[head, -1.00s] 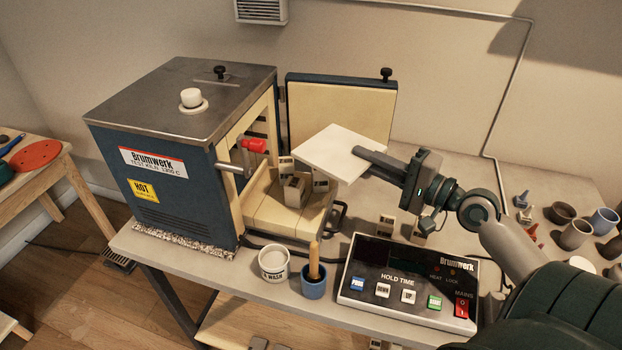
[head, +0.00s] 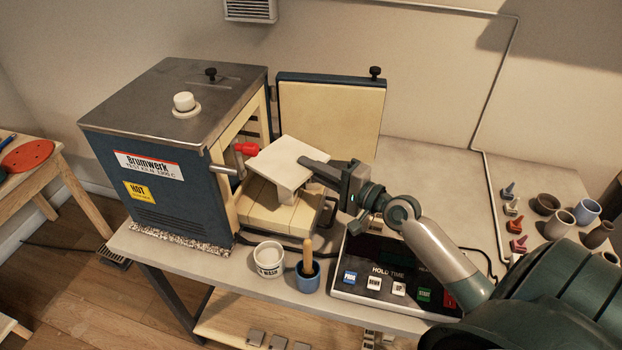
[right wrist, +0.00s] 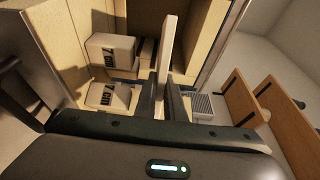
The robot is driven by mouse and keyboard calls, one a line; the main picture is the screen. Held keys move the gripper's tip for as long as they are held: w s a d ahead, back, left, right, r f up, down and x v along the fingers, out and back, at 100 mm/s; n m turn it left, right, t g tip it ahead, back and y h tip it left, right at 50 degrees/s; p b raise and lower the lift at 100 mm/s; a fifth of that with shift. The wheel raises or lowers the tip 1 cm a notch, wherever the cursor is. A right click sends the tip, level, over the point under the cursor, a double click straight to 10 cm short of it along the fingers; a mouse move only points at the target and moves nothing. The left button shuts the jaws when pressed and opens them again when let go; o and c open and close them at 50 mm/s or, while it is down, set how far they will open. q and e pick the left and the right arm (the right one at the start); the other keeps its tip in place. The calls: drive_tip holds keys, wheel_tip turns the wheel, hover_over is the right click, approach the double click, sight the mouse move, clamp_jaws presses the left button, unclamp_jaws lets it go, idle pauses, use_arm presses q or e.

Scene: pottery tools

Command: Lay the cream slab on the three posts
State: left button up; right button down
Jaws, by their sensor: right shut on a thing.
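The cream slab (head: 284,158) is held by one edge in my right gripper (head: 312,168), over the drawn-out brick floor in front of the kiln opening. It looks about level in the head view. In the right wrist view the slab (right wrist: 168,45) shows edge-on between the fingers (right wrist: 167,98). One post (head: 286,192) shows under the slab's near edge in the head view. Two marked posts (right wrist: 110,54) (right wrist: 107,97) show in the right wrist view. The slab hides the rest. I cannot tell whether slab and posts touch. My left gripper is not in view.
The kiln door (head: 335,118) stands open behind. A white pot (head: 268,258), a blue cup (head: 307,277) and the control box (head: 385,280) stand in front. Small pots are at right.

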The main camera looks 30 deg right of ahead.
drive_tip(key=shift+f+b, duration=0.5)
drive_tip(key=shift+f, duration=1.4)
drive_tip(key=shift+f, duration=0.15)
drive_tip(key=c, duration=1.8)
unclamp_jaws()
drive_tip(key=shift+c, duration=0.2)
